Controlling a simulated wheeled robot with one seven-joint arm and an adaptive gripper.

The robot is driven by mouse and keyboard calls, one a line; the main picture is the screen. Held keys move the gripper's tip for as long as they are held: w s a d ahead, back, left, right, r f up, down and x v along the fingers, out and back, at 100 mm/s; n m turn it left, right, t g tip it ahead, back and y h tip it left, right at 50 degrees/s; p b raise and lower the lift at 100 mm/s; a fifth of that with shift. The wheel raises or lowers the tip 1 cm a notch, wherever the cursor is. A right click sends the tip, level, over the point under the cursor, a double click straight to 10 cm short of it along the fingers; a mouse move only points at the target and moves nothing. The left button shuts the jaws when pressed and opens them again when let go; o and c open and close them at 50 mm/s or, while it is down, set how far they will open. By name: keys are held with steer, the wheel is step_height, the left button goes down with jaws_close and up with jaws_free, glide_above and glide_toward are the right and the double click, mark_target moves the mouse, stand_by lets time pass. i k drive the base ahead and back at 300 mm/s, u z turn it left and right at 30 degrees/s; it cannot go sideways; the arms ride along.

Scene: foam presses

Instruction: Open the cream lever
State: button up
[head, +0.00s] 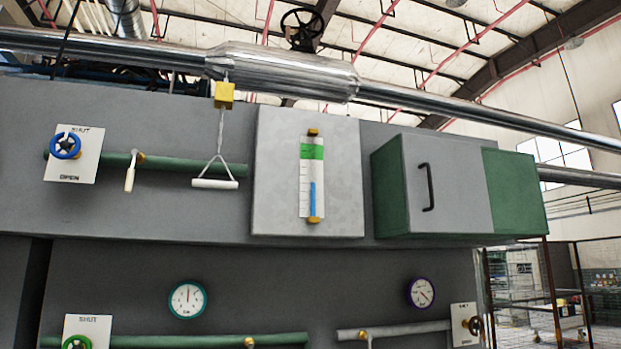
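The cream lever (129,179) is in the head view at the left. It hangs down, nearly upright and slightly tilted, from a brass-coloured pivot (139,157) on a green pipe (185,165). The pipe runs along the upper grey panel. The lever's handle points down, across the line of the pipe. My gripper is not in view, so its state does not show.
A blue handwheel (66,146) on a white plate is left of the lever. A white pull handle (215,184) hangs on the right from a yellow box (224,95). Further right are a level gauge (312,175) and a grey-green cabinet (433,185).

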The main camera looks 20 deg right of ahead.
mark_target(131, 173)
steer(key=k, duration=0.5)
steer(key=u, duration=1.65)
steer(key=i, duration=1.05)
steer(key=z, duration=2.2)
